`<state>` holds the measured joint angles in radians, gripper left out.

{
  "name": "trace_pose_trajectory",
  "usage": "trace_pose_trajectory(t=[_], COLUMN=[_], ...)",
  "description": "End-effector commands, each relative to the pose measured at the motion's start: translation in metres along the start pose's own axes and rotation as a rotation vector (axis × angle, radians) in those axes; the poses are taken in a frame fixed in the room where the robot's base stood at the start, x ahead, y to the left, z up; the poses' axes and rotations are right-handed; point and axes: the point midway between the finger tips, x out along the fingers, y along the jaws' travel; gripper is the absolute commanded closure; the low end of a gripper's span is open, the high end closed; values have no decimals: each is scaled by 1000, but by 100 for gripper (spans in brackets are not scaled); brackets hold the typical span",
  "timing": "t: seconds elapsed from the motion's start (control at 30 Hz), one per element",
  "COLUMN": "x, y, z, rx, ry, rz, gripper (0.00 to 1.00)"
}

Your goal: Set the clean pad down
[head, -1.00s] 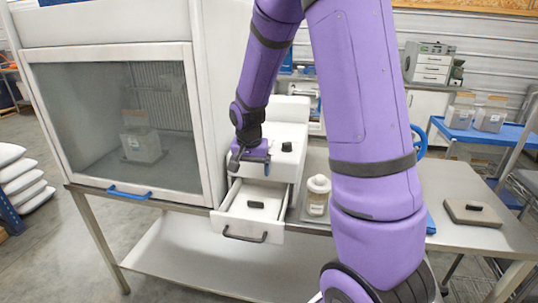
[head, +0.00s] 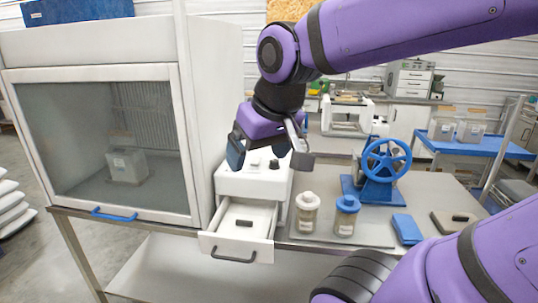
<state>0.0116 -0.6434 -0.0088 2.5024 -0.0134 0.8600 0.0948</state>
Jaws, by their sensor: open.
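My gripper (head: 269,157) is open and empty, raised in front of the white bench unit and above its pulled-out drawer (head: 262,219). A second pad (head: 440,223), tan-grey with a dark grip, lies on the steel table at the right. I cannot tell from their looks which pad is the clean one.
A closed glass-fronted cabinet (head: 60,140) stands at the left. A white-capped jar (head: 306,214), a blue-capped jar (head: 346,215), a blue handwheel device (head: 385,165) and a blue block (head: 407,229) stand on the table. My arm crosses above the right side.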

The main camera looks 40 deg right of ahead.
Motion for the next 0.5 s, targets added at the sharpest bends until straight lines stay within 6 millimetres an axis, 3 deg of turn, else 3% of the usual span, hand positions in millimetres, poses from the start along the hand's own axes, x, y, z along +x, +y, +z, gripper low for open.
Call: trace_pose_trajectory(t=[0.2,0.5], x=[-19,-21], y=[-4,-5], z=[26,30], rx=[-90,-104], ry=[35,38], rz=[-15,-18], gripper=[11,11])
